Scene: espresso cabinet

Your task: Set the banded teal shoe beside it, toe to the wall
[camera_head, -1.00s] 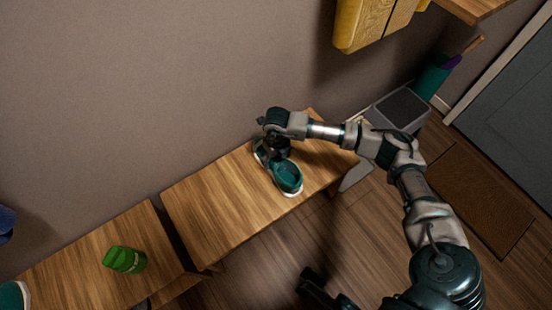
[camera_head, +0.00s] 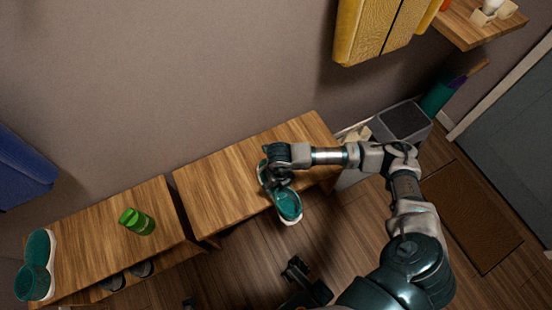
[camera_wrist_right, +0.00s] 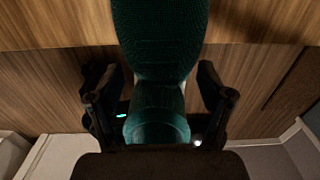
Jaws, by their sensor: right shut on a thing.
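A teal shoe (camera_head: 289,205) with a pale sole is in my right gripper (camera_head: 279,181), which is shut on it. The shoe appears over the front edge of the right bench (camera_head: 222,190), one end extending past it; I cannot tell how high it is. In the right wrist view the teal shoe (camera_wrist_right: 160,60) fills the middle between the fingers of the right gripper (camera_wrist_right: 160,105). A second teal shoe (camera_head: 36,262) with a white sole sits at the left end of the left bench (camera_head: 95,235). No band is clear on either shoe.
A grey bin (camera_head: 402,118) is right of the right bench. Yellow (camera_head: 385,30) and blue (camera_head: 22,170) hanging items flank the wall. The right bench's left part is bare.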

